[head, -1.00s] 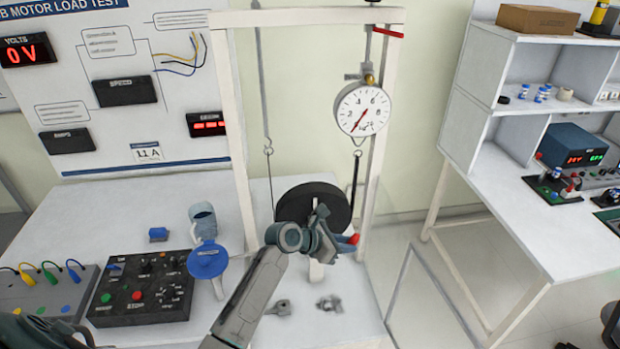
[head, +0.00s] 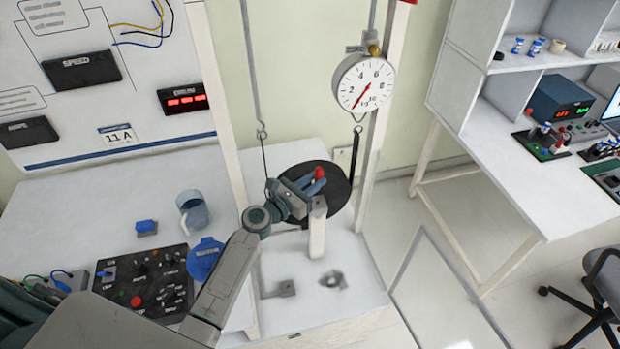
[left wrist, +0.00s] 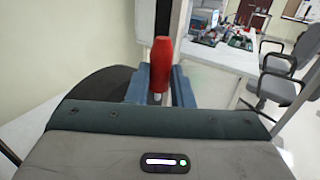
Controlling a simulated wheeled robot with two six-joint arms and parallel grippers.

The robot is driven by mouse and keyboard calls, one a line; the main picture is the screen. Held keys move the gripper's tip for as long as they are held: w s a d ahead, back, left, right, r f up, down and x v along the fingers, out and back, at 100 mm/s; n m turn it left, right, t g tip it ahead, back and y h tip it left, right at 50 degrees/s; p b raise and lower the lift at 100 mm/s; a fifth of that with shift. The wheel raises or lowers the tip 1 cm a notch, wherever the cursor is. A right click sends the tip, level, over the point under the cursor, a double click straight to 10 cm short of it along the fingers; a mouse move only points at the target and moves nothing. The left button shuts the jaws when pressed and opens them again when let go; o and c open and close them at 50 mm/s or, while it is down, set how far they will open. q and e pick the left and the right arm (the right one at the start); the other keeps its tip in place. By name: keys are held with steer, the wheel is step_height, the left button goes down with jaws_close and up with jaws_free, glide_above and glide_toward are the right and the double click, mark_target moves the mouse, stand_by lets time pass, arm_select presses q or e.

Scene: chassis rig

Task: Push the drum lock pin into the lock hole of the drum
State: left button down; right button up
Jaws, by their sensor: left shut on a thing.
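The drum (head: 338,196) is a dark disc hanging in the white frame, behind a pale post (head: 317,235). It also shows as a dark curve in the left wrist view (left wrist: 88,92). My left gripper (head: 312,184) is in front of the drum and covers part of it. It is shut on the drum lock pin, whose red handle (head: 319,173) stands out between the blue-grey fingers. In the left wrist view the red handle (left wrist: 161,62) is upright, with a short metal shank below it. The lock hole is hidden or too small to see. My right gripper is not in view.
A round dial gauge (head: 363,84) hangs above right of the drum. A blue-grey mug (head: 193,210), a blue disc-topped item (head: 205,258) and a black control box (head: 143,283) are on the left. Two small grey metal parts lie on the table in front.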

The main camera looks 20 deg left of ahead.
arm_select(q)
steer(key=shift+a, duration=0.1)
step_height(320, 180, down, 6)
steer(key=b, duration=0.5)
steer(key=shift+r, duration=0.1)
steer(key=shift+f+b, duration=1.4)
steer(key=shift+f, duration=0.05)
stand_by(1.6)
steer(key=c, duration=1.2)
jaws_free()
